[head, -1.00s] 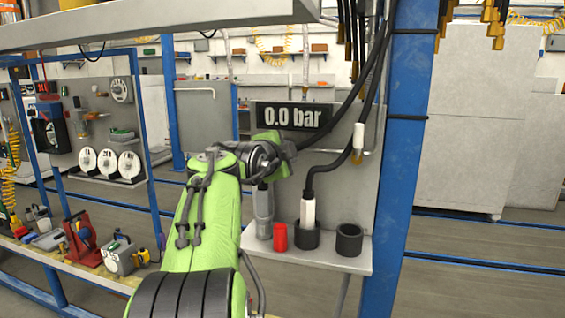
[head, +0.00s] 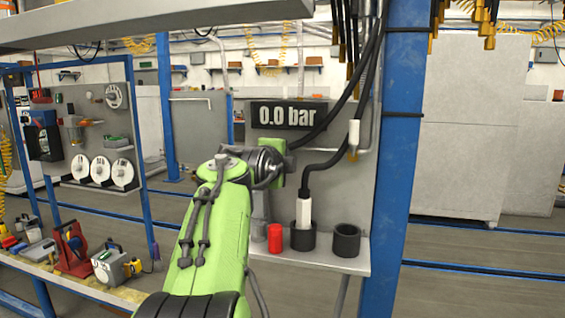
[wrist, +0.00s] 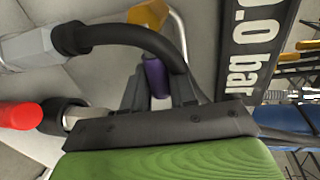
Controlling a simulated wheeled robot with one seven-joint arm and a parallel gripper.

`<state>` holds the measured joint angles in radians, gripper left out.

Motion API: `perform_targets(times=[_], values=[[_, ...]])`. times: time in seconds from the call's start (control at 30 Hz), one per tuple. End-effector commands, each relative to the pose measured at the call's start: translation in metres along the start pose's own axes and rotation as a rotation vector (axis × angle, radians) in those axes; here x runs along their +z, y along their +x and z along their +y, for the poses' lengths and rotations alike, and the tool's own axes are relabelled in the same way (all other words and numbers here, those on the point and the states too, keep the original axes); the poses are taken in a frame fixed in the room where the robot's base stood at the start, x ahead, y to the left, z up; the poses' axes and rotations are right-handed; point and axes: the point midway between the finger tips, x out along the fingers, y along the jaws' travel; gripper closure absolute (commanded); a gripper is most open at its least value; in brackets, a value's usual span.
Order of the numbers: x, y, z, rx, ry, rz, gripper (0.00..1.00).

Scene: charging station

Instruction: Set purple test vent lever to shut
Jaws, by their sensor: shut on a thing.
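The purple test vent lever (wrist: 157,78) shows in the wrist view as a short purple handle. My gripper (wrist: 159,88) has its two dark fingers on either side of it and is shut on it. A black hose arches across the view and hides part of the lever and fingers. In the head view, my arm hides the lever and the fingertips. The pressure display (head: 287,116) reads 0.0 bar. It also shows, turned sideways, in the wrist view (wrist: 248,45).
A shelf (head: 325,262) below the display holds a red cylinder (head: 275,238), a black cup (head: 303,238) with a white plug in it, and another black cup (head: 346,240). A blue post (head: 398,150) stands just right. Black hoses hang close to my gripper.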

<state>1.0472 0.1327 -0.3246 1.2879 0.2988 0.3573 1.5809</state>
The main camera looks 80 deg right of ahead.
Motion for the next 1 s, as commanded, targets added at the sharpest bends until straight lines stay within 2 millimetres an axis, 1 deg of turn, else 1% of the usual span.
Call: perform_targets(times=[0.17, 0.2, 0.3, 0.57, 0.67, 0.77, 1.0], values=[[0.001, 0.001, 0.002, 0.006, 0.001, 0.000, 1.00], [0.001, 0.001, 0.002, 0.006, 0.000, 0.000, 0.71], [0.001, 0.001, 0.002, 0.005, 0.000, 0.000, 0.55], [0.001, 0.000, 0.001, 0.002, 0.000, -0.001, 0.55], [0.002, -0.008, 0.000, 0.001, 0.000, -0.004, 0.55], [0.002, -0.029, 0.001, 0.000, 0.002, -0.008, 0.55], [0.002, -0.098, 0.000, 0.000, 0.002, -0.010, 0.55]])
